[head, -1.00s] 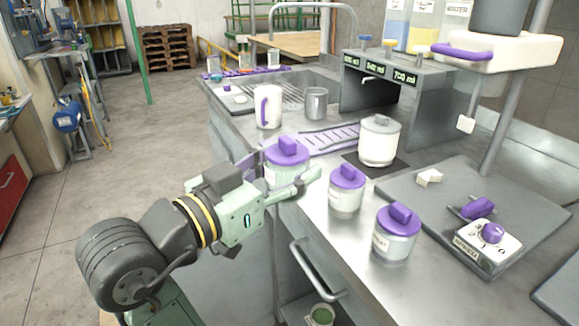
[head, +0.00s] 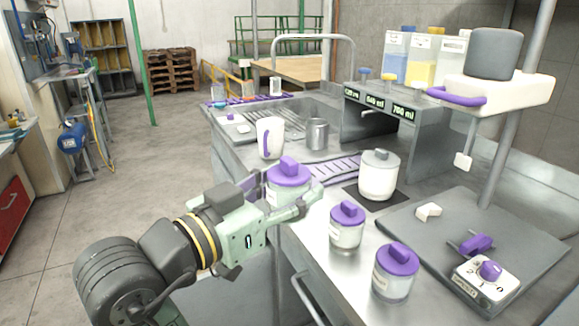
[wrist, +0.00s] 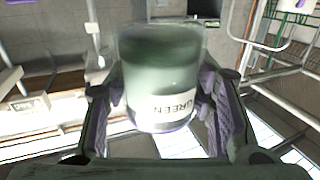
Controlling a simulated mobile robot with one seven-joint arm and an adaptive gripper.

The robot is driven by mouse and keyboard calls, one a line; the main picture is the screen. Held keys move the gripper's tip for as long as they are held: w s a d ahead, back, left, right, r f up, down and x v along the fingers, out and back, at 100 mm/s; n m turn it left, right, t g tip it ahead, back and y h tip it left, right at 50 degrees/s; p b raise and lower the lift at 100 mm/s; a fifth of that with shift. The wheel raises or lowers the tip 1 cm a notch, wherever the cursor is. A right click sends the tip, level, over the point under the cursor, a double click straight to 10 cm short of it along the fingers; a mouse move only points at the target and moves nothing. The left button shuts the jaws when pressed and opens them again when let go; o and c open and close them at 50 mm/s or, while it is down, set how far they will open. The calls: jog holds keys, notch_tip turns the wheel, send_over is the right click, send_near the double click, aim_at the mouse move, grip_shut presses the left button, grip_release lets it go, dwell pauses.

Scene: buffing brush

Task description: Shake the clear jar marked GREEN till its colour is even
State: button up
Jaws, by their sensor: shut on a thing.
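The clear jar marked GREEN (wrist: 160,75) is between the fingers of my gripper (wrist: 165,108). In the wrist view its white label reads GREEN near the lower end. In the head view the jar (head: 286,191) has a purple lid with a raised grip and looks upright. My gripper (head: 283,196) is shut on the jar's sides, at the counter's near-left edge. I cannot tell how far its base is above the counter.
Two purple-lidded jars (head: 347,229) (head: 394,277) stand just to the right. A white lidded pot (head: 379,176), a white mug (head: 270,138) and a metal cup (head: 317,134) stand behind. A grey board (head: 430,245) with a dial box (head: 486,281) lies at right.

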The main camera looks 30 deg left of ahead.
aim_at(290, 160)
jog(key=shift+s+d+r, duration=0.1)
jog(key=shift+r, duration=2.9)
jog(key=shift+f, duration=3.1)
jog(key=shift+r, duration=0.2)
